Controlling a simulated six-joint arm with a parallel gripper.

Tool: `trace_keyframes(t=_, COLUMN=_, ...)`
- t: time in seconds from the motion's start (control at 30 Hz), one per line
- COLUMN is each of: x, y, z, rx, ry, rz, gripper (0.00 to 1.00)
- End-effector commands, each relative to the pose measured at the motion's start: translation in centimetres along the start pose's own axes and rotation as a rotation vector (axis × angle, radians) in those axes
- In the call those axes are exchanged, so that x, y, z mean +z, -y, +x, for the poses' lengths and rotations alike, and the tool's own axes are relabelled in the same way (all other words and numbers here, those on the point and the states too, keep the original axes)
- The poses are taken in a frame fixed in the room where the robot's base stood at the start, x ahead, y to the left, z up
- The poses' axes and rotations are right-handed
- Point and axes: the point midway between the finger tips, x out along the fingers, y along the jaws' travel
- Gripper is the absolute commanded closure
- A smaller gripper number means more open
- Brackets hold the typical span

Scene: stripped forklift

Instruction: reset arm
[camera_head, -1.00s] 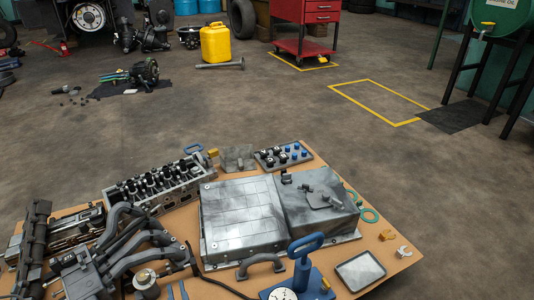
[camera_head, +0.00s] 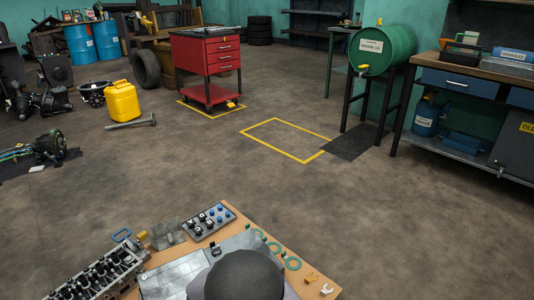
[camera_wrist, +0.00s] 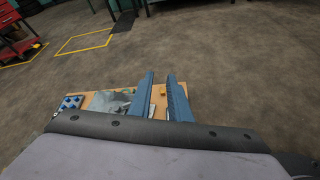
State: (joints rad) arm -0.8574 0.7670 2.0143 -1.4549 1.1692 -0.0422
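My gripper (camera_wrist: 160,95) shows in the wrist view as two blue-grey fingers with a gap between them. It is open, and nothing shows between the fingertips. It points out over the wooden board (camera_wrist: 93,90) of parts. In the head view a dark rounded part of my arm (camera_head: 245,275) stands at the bottom centre, in front of the grey metal case (camera_head: 185,275) on the board. The fingers are not visible in the head view.
The board carries an engine head (camera_head: 95,275), a tray of knobs (camera_head: 208,222) and green rings (camera_head: 275,248). Beyond it are a yellow can (camera_head: 122,101), a red tool cart (camera_head: 205,65), a green oil drum (camera_head: 384,48) and a workbench (camera_head: 470,78).

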Motion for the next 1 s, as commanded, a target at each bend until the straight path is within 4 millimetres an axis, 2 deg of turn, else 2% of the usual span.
trace_keyframes(t=0.03, x=4.1, y=0.8, z=-0.5, rx=-0.077, ry=-0.01, rz=0.058, gripper=0.83)
trace_keyframes(t=0.1, x=7.3, y=2.7, z=-0.6, rx=-0.184, ry=-0.026, rz=0.136, gripper=0.83)
trace_keyframes(t=0.27, x=13.9, y=6.9, z=-2.1, rx=-0.414, ry=-0.063, rz=0.329, gripper=0.83)
trace_keyframes(t=0.4, x=18.7, y=10.0, z=-4.5, rx=-0.602, ry=-0.095, rz=0.513, gripper=0.83)
trace_keyframes(t=0.53, x=22.6, y=12.2, z=-7.3, rx=-0.764, ry=-0.125, rz=0.698, gripper=0.83)
trace_keyframes(t=0.77, x=28.5, y=13.9, z=-13.0, rx=-1.016, ry=-0.169, rz=1.054, gripper=0.83)
trace_keyframes(t=1.0, x=33.9, y=13.1, z=-18.4, rx=-1.219, ry=-0.203, rz=1.449, gripper=0.83)
